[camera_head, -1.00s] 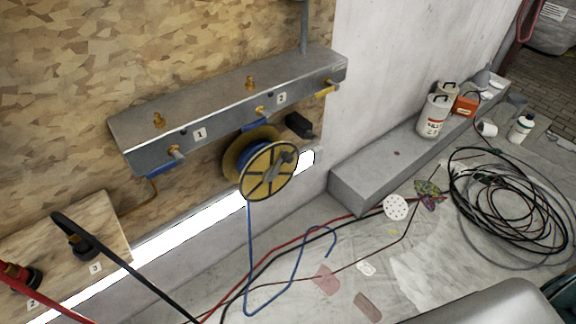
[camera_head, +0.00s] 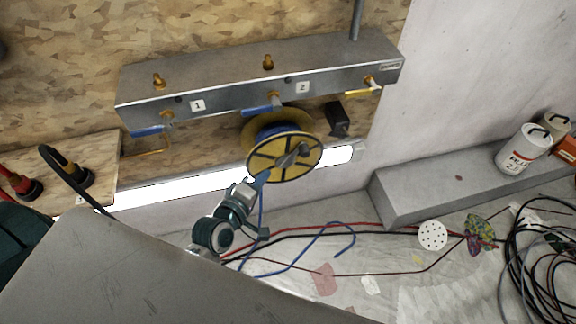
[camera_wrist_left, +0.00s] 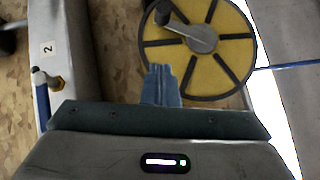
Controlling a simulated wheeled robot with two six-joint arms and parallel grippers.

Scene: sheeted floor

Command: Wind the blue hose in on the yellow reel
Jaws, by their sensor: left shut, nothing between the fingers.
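The yellow reel (camera_head: 290,172) with black spokes is mounted on the wall below the grey pipe box, with blue hose on its drum. A grey crank with a dark knob (camera_head: 303,149) is on its front face; the crank also shows in the left wrist view (camera_wrist_left: 202,40). The blue hose (camera_head: 297,263) hangs from the reel and bends across the floor to a loose hooked end. My left gripper (camera_head: 262,177) is shut and empty, its tips close to the reel's lower left rim. In the left wrist view the fingers (camera_wrist_left: 160,82) overlap the reel's edge; contact cannot be told. My right gripper is not in view.
The grey box (camera_head: 225,92) with taps and blue and yellow levers runs above the reel. A black block (camera_head: 336,119) sits right of it. A concrete ledge (camera_head: 440,185) holds a white canister (camera_head: 522,150). Red and black cables and a cable coil (camera_head: 540,255) lie on the sheeted floor.

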